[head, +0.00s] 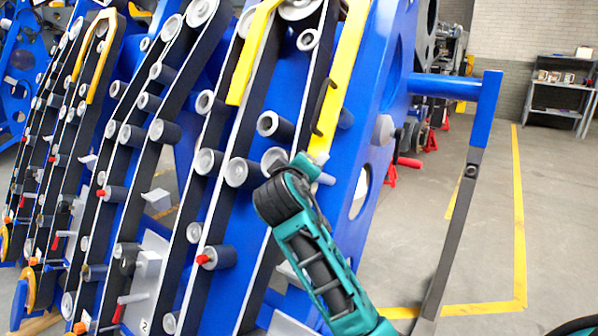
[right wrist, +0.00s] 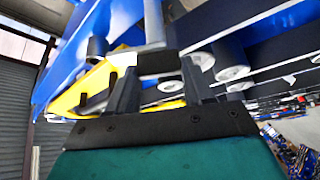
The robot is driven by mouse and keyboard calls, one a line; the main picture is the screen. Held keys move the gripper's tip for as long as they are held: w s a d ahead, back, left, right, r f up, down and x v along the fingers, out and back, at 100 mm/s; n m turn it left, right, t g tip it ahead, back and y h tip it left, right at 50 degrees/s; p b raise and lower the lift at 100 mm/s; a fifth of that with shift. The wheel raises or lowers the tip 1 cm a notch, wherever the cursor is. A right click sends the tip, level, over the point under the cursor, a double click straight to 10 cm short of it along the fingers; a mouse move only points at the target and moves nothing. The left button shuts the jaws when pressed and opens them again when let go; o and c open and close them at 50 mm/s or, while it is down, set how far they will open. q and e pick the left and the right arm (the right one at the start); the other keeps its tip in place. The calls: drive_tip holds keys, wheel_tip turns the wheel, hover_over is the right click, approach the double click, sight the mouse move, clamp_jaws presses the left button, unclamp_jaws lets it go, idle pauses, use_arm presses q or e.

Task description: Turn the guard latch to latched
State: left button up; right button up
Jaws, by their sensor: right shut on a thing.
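The yellow guard (head: 340,80) runs down along a blue frame at the upper middle of the head view, with a dark handle (head: 325,105) on it. My right gripper (head: 312,170) is at the guard's lower end; its wrist hides most of that spot. In the right wrist view the yellow guard (right wrist: 92,88) lies left of the fingers. The fingers of my right gripper (right wrist: 158,80) are on either side of a dark piece (right wrist: 160,63), which seems to be the guard latch. Its turned position is not clear. My left gripper is not in view.
Rollers (head: 242,172) and dark belts stand close left of my right arm. A blue bracket (head: 486,105) with a long grey bar (head: 455,230) stands to its right. Open floor (head: 495,215) lies beyond, with a shelf (head: 562,90) at the back.

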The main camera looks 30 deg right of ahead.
drive_tip(key=n+y, duration=0.1)
drive_tip(key=n, duration=0.2)
drive_tip(key=n+y, duration=0.2)
drive_tip(key=n, duration=0.1)
drive_tip(key=shift+g, duration=0.4)
idle(0.3)
drive_tip(key=o, duration=1)
drive_tip(key=shift+o, duration=0.2)
drive_tip(key=v, duration=1.3)
drive_tip(key=shift+d+r, duration=0.1)
